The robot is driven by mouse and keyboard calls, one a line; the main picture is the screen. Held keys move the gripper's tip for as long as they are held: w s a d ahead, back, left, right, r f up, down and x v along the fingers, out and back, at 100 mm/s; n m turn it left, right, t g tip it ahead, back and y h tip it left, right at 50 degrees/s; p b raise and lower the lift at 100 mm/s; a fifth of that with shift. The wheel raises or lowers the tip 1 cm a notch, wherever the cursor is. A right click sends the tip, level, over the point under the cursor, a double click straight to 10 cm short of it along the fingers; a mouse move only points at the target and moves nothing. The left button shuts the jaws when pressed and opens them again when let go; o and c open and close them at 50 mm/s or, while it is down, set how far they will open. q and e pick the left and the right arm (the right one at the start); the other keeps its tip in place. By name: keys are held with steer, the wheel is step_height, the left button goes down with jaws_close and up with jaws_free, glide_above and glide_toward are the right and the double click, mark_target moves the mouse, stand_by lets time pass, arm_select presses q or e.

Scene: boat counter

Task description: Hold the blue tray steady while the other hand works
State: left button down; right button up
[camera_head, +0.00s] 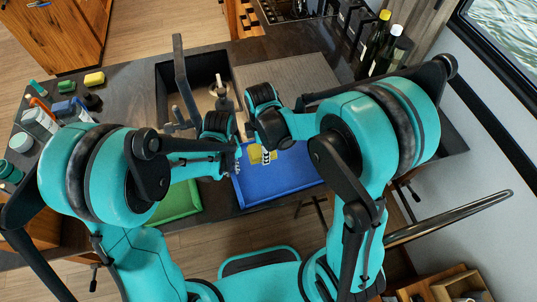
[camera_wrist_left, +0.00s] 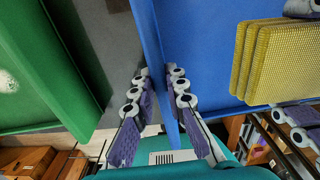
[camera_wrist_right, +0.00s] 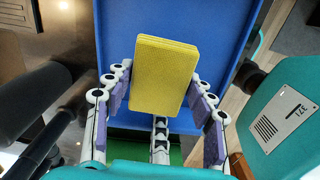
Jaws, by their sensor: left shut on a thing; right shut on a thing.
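The blue tray (camera_head: 287,178) lies at the counter's front edge, right of the green tray. My left gripper (camera_head: 234,163) is shut on the blue tray's left side wall; in the left wrist view the wall (camera_wrist_left: 152,35) passes between its fingers (camera_wrist_left: 161,88). My right gripper (camera_head: 264,156) is shut on a yellow layered block (camera_head: 256,153) over the blue tray. In the right wrist view this block (camera_wrist_right: 165,75) sits between the fingers (camera_wrist_right: 160,82). I cannot tell whether the block touches the tray floor. My right arm hides part of the tray.
A green tray (camera_head: 178,203) stands close to the left of the blue tray. A sink (camera_head: 202,80) with a tap lies behind. Bottles (camera_head: 384,45) stand at the back right. Sponges (camera_head: 94,79) and jars (camera_head: 22,143) crowd the counter's left end.

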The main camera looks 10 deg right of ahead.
arm_select(q)
steer(key=c, duration=1.5)
jaws_free()
steer(key=shift+w, duration=0.1)
steer(key=shift+o, duration=0.2)
step_height(320, 180, up, 12)
steer(key=shift+f, duration=0.1)
